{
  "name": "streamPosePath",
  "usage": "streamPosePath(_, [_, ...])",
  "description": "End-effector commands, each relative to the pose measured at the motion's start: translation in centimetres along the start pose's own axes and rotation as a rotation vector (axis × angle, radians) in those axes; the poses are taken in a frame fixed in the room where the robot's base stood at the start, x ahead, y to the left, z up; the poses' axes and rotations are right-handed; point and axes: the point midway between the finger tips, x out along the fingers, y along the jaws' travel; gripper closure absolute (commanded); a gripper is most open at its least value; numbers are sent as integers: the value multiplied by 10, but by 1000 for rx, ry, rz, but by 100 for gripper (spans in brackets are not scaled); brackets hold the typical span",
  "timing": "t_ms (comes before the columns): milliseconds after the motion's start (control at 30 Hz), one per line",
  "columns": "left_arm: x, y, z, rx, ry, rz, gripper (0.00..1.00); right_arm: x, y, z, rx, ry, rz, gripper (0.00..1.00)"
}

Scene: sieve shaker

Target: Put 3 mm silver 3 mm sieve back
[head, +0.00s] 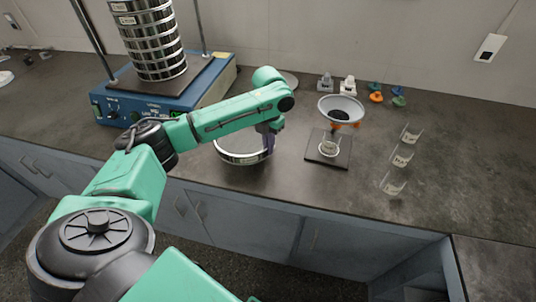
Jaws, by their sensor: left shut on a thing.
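A round silver sieve (240,157) with a small label on its rim is low over or on the counter, near its front edge; I cannot tell whether it touches the counter. My left gripper (268,150) is shut on the right side of its rim, and my left arm hides part of the sieve's back. A stack of silver sieves (150,45) stands on the blue shaker (190,100) at the back left, between upright rods. My right gripper is not in view.
Orange, green and blue small items (376,97) lie at the back. The far right counter is clear.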

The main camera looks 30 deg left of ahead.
Motion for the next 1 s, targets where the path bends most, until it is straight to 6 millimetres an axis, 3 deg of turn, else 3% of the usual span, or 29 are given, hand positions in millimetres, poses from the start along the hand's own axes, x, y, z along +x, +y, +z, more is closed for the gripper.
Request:
streamPosePath(100, [20, 0, -1, 0, 2, 2, 100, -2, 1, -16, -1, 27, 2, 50])
streamPosePath(300, [46, 0, 0, 1, -2, 1, 100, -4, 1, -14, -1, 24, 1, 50])
streamPosePath(433, [46, 0, 0, 1, -3, 1, 100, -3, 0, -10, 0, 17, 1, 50])
streamPosePath(500, [46, 0, 0, 1, -2, 0, 70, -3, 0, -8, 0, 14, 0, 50])
streamPosePath(533, [46, 0, 0, 1, -2, 0, 63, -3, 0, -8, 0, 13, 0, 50])
streamPosePath(867, [43, 0, 0, 1, -2, 1, 63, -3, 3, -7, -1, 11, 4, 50])
streamPosePath(1000, [23, 0, 1, 0, -5, -1, 63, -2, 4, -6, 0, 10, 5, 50])
